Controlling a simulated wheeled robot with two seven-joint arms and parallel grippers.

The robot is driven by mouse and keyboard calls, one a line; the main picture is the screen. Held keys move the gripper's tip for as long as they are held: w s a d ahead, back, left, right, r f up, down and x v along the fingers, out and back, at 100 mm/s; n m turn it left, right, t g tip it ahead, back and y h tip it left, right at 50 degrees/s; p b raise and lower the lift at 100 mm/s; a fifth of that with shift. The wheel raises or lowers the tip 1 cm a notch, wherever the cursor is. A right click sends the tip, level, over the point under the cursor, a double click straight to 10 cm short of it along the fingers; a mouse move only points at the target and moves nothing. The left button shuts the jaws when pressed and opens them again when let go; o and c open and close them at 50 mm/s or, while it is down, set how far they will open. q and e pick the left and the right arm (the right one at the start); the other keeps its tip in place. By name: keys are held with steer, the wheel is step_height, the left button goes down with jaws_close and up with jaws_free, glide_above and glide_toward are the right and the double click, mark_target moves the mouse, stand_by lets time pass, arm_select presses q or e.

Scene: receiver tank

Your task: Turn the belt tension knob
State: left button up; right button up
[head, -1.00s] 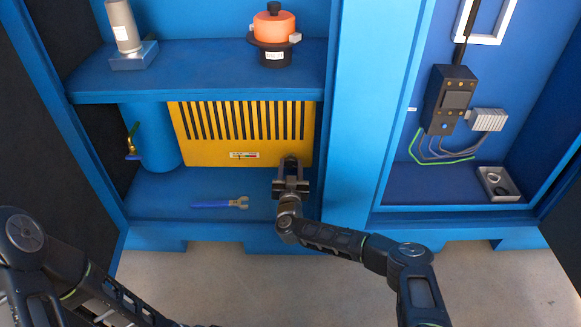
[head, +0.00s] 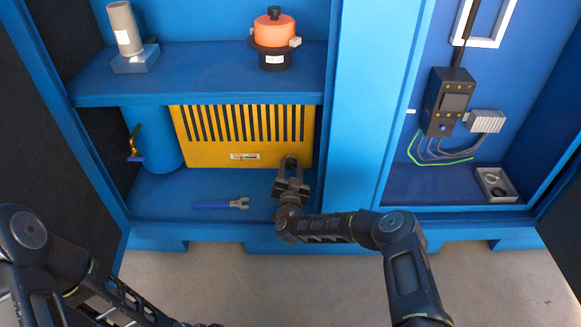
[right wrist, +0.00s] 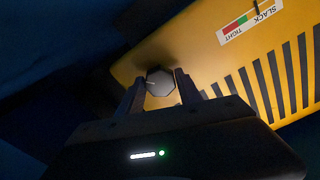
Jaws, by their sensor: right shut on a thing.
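The belt tension knob (right wrist: 160,82) is a dark, many-sided knob with a light line, on the lower right of the yellow slatted guard (head: 214,152). In the right wrist view it sits between the two fingers of my right gripper (right wrist: 158,92), which is shut on it. In the head view my right gripper (head: 291,170) hides most of the knob. A tension gauge (head: 244,156) on the guard also shows in the right wrist view (right wrist: 247,23), with red, green and white bands, SLACK and TIGHT labels and a dark pointer by SLACK. My left gripper is out of view.
A blue wrench (head: 220,204) lies on the lower shelf left of my right gripper. An orange and black device (head: 274,37) and a grey cylinder (head: 125,30) stand on the upper shelf. A blue tank (head: 155,140) stands left of the guard. The right compartment holds a dark control box (head: 447,100).

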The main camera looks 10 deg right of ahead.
steer(key=m+b, duration=0.1)
steer(key=m, duration=0.1)
steer(key=shift+f+m, duration=0.1)
steer(key=shift+m, duration=1.4)
steer(key=o, duration=1.4)
steer(key=shift+c, duration=0.2)
steer(key=shift+s+a+r, duration=0.15)
steer(key=shift+s+r, duration=0.05)
steer(key=shift+s, duration=0.25)
steer(key=p+v, duration=0.4)
steer(key=v, duration=0.3)
